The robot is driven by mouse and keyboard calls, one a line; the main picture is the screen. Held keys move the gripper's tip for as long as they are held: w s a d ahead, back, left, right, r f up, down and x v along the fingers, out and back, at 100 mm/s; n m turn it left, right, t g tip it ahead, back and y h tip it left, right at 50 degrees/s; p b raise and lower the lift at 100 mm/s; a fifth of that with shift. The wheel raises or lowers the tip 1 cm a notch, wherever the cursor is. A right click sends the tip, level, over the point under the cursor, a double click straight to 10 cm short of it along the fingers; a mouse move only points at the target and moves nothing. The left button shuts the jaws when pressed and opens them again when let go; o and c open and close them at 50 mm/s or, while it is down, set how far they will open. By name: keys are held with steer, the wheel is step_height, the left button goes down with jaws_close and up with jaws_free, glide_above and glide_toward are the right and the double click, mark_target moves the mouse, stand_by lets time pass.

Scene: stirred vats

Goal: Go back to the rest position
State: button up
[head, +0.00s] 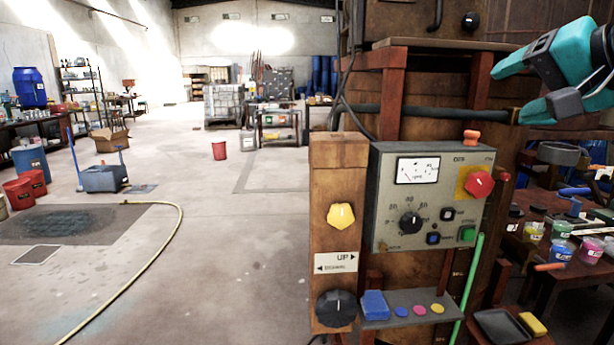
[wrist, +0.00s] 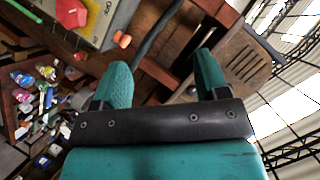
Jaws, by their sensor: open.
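My gripper (head: 508,90) is at the upper right of the head view, teal, with its two fingers spread apart. It also shows in the wrist view (wrist: 166,82), where nothing is between the fingers. It is in front of a wooden frame, up and to the right of a grey control box (head: 384,230). The box has a dial gauge (head: 418,169), a black knob (head: 411,222) and a red knob (head: 479,184). The red knob is also at the top left of the wrist view (wrist: 72,12). My gripper appears apart from the box.
A wooden post (head: 340,180) with a yellow knob (head: 341,216) and a black knob (head: 336,308) stands left of the box. A grey shelf (head: 437,297) is below. A bench (head: 575,235) with paint jars is at right. Open floor (head: 215,230) lies left, crossed by a yellow hose (head: 150,275).

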steer(key=s+a+f+n+g+y, duration=0.1)
steer(key=s+a+f+n+g, duration=0.25)
steer(key=a+f, duration=0.5)
steer(key=s+a+f+n+g, duration=0.3)
steer(key=s+f+n+g, duration=0.1)
steer(key=s+f, duration=0.3)
steer(key=s+a+f+n+g+h, duration=0.1)
steer(key=s+a+f+n+g, duration=0.3)
steer(key=s+f, duration=0.4)
steer(key=shift+s+a+f+n+g, duration=0.25)
steer(key=shift+s+n+g, duration=0.3)
steer(key=shift+s+n, duration=0.5)
steer(key=shift+w, duration=0.2)
steer(key=shift+c, duration=0.5)
